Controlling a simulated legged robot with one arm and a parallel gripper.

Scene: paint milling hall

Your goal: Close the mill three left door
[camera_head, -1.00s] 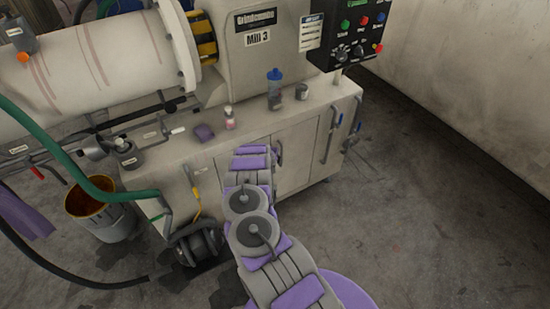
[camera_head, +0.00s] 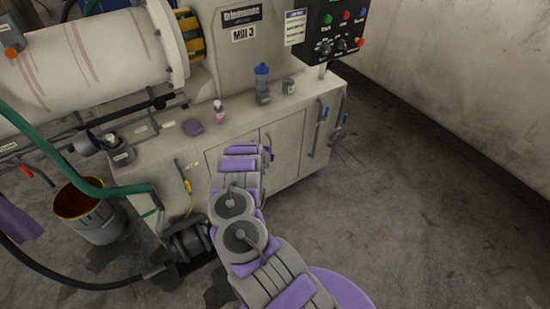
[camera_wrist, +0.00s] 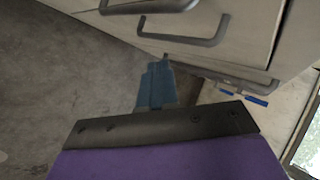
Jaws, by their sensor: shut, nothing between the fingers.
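The mill three cabinet (camera_head: 175,150) stands ahead, under the "Mill 3" label. Its left door (camera_head: 212,163) is mostly hidden behind my arm in the head view. I cannot tell how far it stands open. The right door (camera_head: 284,142) looks flush with the front. In the wrist view, two grey bar handles, one at the top edge (camera_wrist: 150,5) and one just below (camera_wrist: 185,38), sit on the pale door fronts. My gripper (camera_wrist: 157,72) is shut and empty, its blue-grey fingers just short of the lower handle, with no clear contact. In the head view the fingers are hidden by my arm.
A bucket (camera_head: 92,215) and hoses are at left. The floor (camera_head: 400,200) at right is open up to the wall.

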